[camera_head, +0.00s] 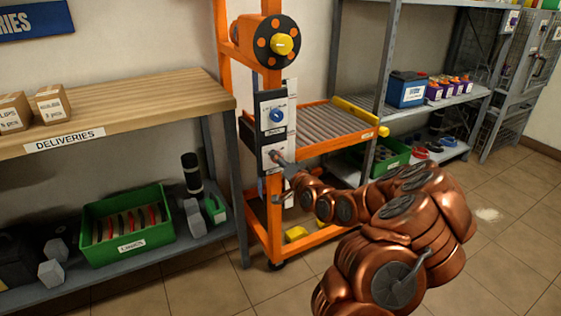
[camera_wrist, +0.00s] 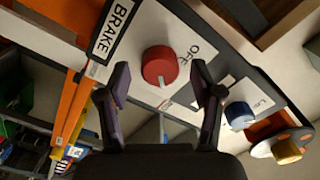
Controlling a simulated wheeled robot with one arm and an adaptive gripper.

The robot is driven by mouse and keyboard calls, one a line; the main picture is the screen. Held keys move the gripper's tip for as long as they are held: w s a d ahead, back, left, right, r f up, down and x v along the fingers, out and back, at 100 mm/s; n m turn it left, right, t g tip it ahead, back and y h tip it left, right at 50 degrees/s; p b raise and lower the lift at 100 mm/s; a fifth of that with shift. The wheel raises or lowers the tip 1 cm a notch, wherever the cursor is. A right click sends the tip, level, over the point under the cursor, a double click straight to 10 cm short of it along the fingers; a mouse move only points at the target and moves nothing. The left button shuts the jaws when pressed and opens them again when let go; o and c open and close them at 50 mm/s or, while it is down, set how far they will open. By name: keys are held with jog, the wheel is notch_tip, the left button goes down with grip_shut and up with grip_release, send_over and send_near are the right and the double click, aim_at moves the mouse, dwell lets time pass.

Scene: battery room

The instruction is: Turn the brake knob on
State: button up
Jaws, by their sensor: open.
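The brake knob (camera_wrist: 159,66) is round and red with a pale pointer mark, on a white plate below the word BRAKE (camera_wrist: 116,28) in the wrist view. OFF is printed beside it, and its pale mark faces the lower side of the picture. My gripper (camera_wrist: 161,70) is open, with one dark finger on each side of the knob and gaps showing between fingers and knob. In the head view my gripper (camera_head: 276,172) is at the lower part of the control panel (camera_head: 264,110) on the orange stand. The red knob cannot be made out there.
A blue knob (camera_head: 276,115) sits above on the same panel, also in the wrist view (camera_wrist: 239,115). A roller shelf (camera_head: 325,126) extends right of the panel. A wooden bench (camera_head: 130,108) stands left.

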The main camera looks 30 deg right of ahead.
jog(key=s, duration=0.7)
jog(key=shift+a, duration=0.3)
jog(key=shift+s, duration=0.1)
dwell(0.4)
jog(key=s+a+r+n+g+y+p, duration=0.2)
jog(key=a+r+n+g+p, duration=0.15)
jog(key=a+p, duration=0.35)
jog(key=s+a+r+n+g+y+p, duration=0.25)
jog(key=a+n+g+p, duration=0.2)
jog(key=a, duration=0.45)
jog(key=s+a+r+n+g+h+p, duration=0.1)
jog(key=s+a+r+g+p, duration=0.2)
jog(key=s+r+p, duration=0.3)
jog(key=s+a+r+n+g+h+p, duration=0.1)
jog(key=s+a+r+g+p, duration=0.3)
jog(key=s+r, duration=0.7)
jog(key=s+a+r+n+g+h+p, duration=0.1)
jog(key=s+a+r+g+p, duration=0.3)
jog(key=s, duration=1.4)
notch_tip(320, 180, up, 5)
jog(key=p, duration=0.5)
jog(key=shift+a+g, duration=0.25)
jog(key=shift+g, duration=0.15)
